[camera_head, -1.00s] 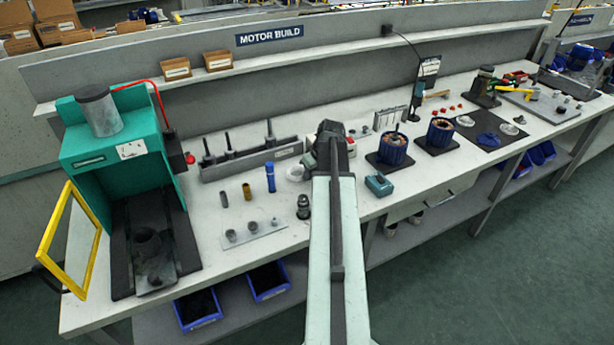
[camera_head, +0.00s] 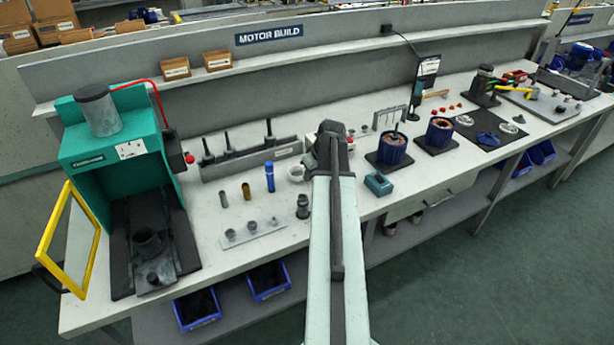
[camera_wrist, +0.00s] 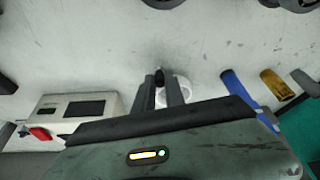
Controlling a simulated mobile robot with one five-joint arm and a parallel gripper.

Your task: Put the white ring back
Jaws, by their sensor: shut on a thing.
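The white ring (camera_head: 295,174) is just left of my arm's end in the head view, over the bench top. In the wrist view the white ring (camera_wrist: 183,86) shows behind and beside my two dark fingers. My gripper (camera_wrist: 161,82) is shut on the ring's wall, and the fingers cover part of it. I cannot tell whether the ring touches the bench. In the head view my wrist hides most of the gripper.
A blue cylinder (camera_head: 270,177) and a brass cylinder (camera_head: 246,191) stand left of the ring. Behind is a grey rack with dark posts (camera_head: 250,158). A white box with a red button (camera_wrist: 78,112) is close by. A dark fitting (camera_head: 303,207) stands in front.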

